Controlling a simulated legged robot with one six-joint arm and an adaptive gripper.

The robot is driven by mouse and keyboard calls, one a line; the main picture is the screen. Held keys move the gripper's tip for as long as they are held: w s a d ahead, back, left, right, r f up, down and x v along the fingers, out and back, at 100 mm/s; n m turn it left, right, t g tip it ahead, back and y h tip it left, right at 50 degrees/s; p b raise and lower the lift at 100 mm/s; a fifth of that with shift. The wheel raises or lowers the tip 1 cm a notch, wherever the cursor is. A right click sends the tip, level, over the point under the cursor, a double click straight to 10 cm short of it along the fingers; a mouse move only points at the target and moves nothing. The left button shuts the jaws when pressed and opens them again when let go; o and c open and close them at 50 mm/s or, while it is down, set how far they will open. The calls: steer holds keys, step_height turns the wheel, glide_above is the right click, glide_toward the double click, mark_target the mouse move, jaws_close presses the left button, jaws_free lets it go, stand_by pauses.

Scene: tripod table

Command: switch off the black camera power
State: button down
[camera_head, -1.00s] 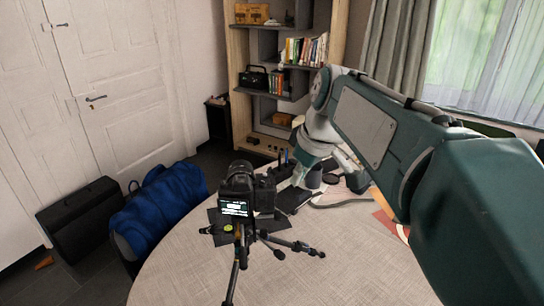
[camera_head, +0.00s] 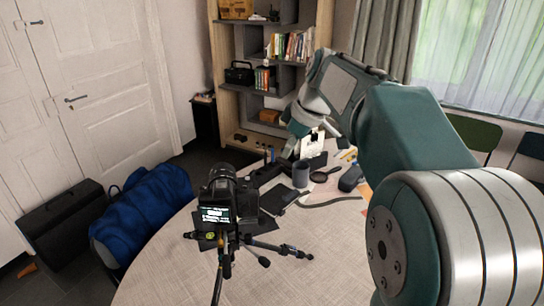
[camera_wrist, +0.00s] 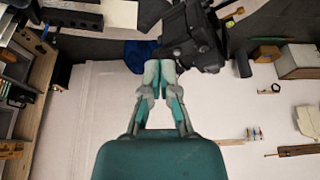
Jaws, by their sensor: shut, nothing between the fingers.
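The black camera (camera_head: 232,199) stands upright on a small tripod (camera_head: 231,250) on the round table. Its rear screen (camera_head: 214,214) faces me and is lit. I cannot make out its power switch. In the head view my gripper (camera_head: 288,153) is beyond the camera and to its right, partly blended with the things behind it. In the wrist view my gripper (camera_wrist: 161,66) is shut and empty, its fingertips close to the black camera (camera_wrist: 190,38). I cannot tell whether they touch it.
A dark cup (camera_head: 301,174), a black flat item (camera_head: 278,196) and other small things lie on the table (camera_head: 310,265) behind the camera. A blue bag (camera_head: 145,205) and a black case (camera_head: 62,222) are on the floor at left. The table's front right is clear.

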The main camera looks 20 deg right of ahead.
mark_target(256, 178)
steer(key=w+a+f, duration=0.4)
steer(key=w+f, duration=0.1)
steer(key=f, duration=0.2)
steer(key=shift+a+f, duration=0.35)
steer(key=shift+f, duration=0.05)
steer(key=shift+a, duration=0.3)
steer(key=shift+w+d+n, duration=0.1)
steer(key=shift+d+n, duration=0.05)
steer(key=shift+n, duration=0.45)
